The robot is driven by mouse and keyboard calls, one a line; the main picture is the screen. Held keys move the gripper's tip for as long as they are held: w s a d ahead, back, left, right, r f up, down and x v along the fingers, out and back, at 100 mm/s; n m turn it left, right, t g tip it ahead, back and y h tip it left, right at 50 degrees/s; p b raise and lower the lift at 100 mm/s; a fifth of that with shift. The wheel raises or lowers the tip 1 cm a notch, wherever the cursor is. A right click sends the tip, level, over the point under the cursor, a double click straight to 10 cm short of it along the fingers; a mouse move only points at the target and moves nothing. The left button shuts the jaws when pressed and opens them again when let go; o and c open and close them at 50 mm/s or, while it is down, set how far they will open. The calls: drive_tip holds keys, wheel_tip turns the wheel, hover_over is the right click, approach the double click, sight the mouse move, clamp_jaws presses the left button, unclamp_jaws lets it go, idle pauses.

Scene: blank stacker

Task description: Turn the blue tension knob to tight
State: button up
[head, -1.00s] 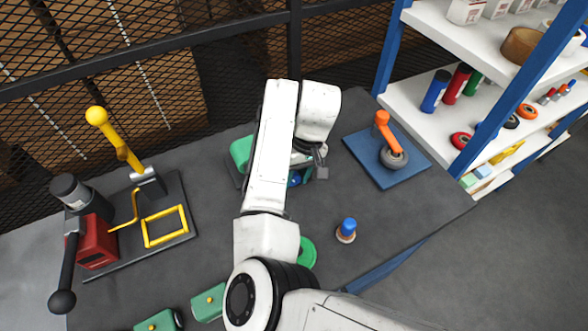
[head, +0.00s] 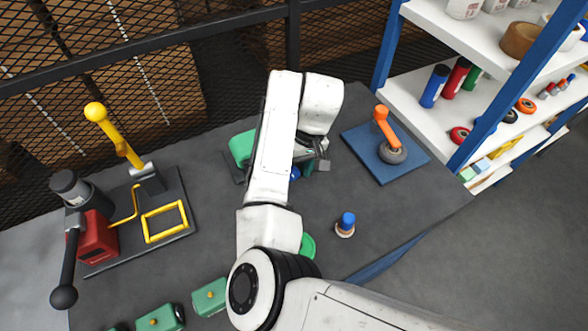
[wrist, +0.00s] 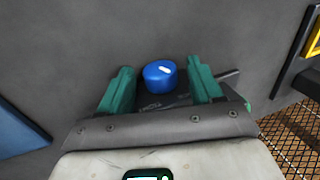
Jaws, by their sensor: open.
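The blue tension knob (wrist: 160,76) has a white pointer mark, slanted in the wrist view. It shows between the two teal fingers of my gripper (wrist: 159,88), with visible space on both sides. My gripper is open and empty. In the head view a bit of the blue knob (head: 295,173) shows beside my arm, next to a green machine (head: 242,149), and my gripper (head: 312,165) is close by. My arm hides most of the machine. I cannot tell how far the fingertips are above the knob.
A blue board with an orange-handled tool (head: 381,118) lies to the right. A blue-topped piece (head: 347,222) stands in front. A red press (head: 98,238) and a yellow frame (head: 166,222) are at left. Green boxes (head: 210,297) lie near the front edge. White shelves (head: 428,110) stand at right.

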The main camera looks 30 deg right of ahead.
drive_tip(key=p+v, duration=0.2)
drive_tip(key=v, duration=0.8)
drive_tip(key=shift+r, duration=0.1)
drive_tip(key=shift+c, duration=0.3)
